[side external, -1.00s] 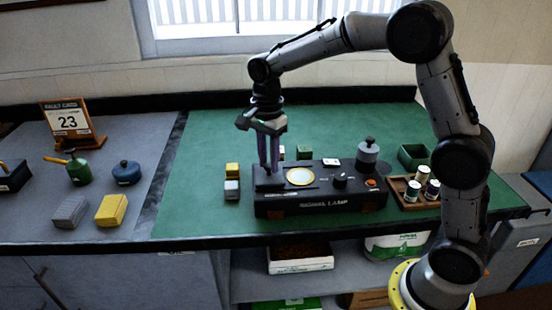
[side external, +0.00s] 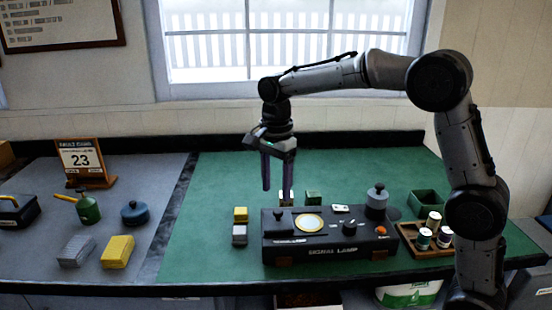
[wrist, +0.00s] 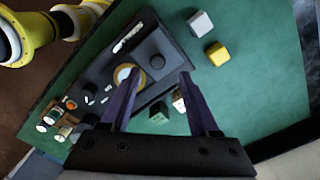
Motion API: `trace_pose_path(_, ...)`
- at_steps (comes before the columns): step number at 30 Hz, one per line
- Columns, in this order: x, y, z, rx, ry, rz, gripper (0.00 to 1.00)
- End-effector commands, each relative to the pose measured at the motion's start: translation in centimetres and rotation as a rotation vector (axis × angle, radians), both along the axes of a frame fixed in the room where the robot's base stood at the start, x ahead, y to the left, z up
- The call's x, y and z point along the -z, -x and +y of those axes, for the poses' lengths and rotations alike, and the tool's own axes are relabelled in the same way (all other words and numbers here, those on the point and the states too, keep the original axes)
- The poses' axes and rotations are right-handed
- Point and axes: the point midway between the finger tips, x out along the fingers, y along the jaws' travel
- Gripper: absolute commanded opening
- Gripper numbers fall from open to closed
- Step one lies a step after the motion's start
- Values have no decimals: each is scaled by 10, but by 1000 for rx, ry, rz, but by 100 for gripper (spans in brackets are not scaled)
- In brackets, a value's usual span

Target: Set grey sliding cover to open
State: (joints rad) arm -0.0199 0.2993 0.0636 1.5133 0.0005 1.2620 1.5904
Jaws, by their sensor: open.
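The black signal lamp box (side external: 330,253) stands on the green mat. Its round pale lens with a yellow rim (side external: 308,223) is fully visible on top. The dark grey sliding cover, with an upright black knob (side external: 279,215), sits at the left end of the top, beside the lens and clear of it. In the wrist view the cover's round knob (wrist: 157,62) shows beyond and between my fingers, and the lens (wrist: 125,76) is partly hidden by a finger. My gripper (side external: 277,194) is open and empty, above and apart from the knob.
A dial (side external: 347,226), an orange button (side external: 381,230) and a grey knobbed canister (side external: 376,198) are on the right. Yellow (side external: 240,214) and grey (side external: 239,235) blocks stand left of the box. Small blocks including a green one (side external: 313,198) stand behind it. A wooden tray (side external: 428,250) holds jars.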

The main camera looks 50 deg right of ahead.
Motion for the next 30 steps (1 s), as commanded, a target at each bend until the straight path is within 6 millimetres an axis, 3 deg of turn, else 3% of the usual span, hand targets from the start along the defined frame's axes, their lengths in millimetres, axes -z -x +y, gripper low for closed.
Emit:
trace_pose_path(6, -47, -1, 0, 0, 0, -4, 62)
trace_pose_path(12, -73, -1, 0, 0, -1, -2, 62)
trace_pose_path(26, -82, 0, 0, 0, -1, -2, 62)
trace_pose_path(30, -100, 6, 0, 1, -1, -44, 62)
